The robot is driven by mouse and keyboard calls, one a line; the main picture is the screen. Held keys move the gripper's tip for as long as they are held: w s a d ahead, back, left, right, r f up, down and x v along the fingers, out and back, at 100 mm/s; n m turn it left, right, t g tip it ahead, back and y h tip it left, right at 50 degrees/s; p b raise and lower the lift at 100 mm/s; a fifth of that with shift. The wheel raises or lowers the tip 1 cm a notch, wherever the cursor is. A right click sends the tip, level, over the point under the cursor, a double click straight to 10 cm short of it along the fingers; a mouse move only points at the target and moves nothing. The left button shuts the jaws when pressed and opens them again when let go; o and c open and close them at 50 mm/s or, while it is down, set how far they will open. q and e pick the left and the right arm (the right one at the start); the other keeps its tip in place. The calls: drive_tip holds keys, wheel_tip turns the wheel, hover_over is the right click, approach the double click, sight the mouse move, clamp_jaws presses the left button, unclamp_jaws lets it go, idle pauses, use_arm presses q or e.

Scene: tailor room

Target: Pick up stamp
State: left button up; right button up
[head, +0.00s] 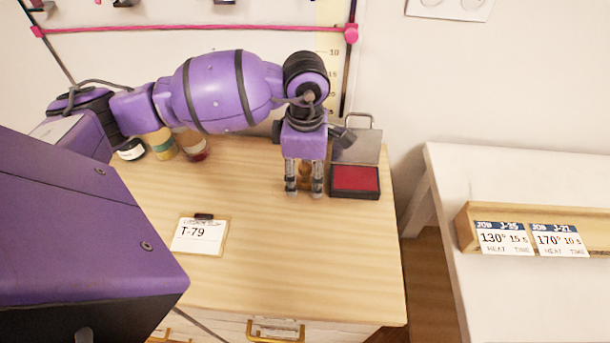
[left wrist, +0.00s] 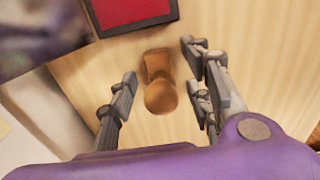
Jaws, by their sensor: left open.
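The stamp (left wrist: 160,93) has a brown wooden handle with a round knob and stands on the wooden tabletop. In the head view it (head: 304,172) is mostly hidden behind the fingers of my left gripper. My left gripper (head: 304,188) points down over it and is open, with its fingers on either side of the stamp. In the left wrist view the fingers of my left gripper (left wrist: 160,100) stand apart, with gaps between them and the stamp. My right gripper is not in view.
A red ink pad (head: 355,181) with its lid raised lies just right of my left gripper. A T-79 card (head: 200,236) lies on the table (head: 310,265). Several small jars (head: 193,146) stand at the back left. A white table (head: 520,290) with a card holder is at right.

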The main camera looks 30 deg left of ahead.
use_arm(q)
drive_tip(key=shift+s+f, duration=0.1)
drive_tip(key=shift+f, duration=0.15)
clamp_jaws()
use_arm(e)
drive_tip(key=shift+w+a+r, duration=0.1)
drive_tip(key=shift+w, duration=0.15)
use_arm(q)
drive_tip(key=shift+r, duration=0.1)
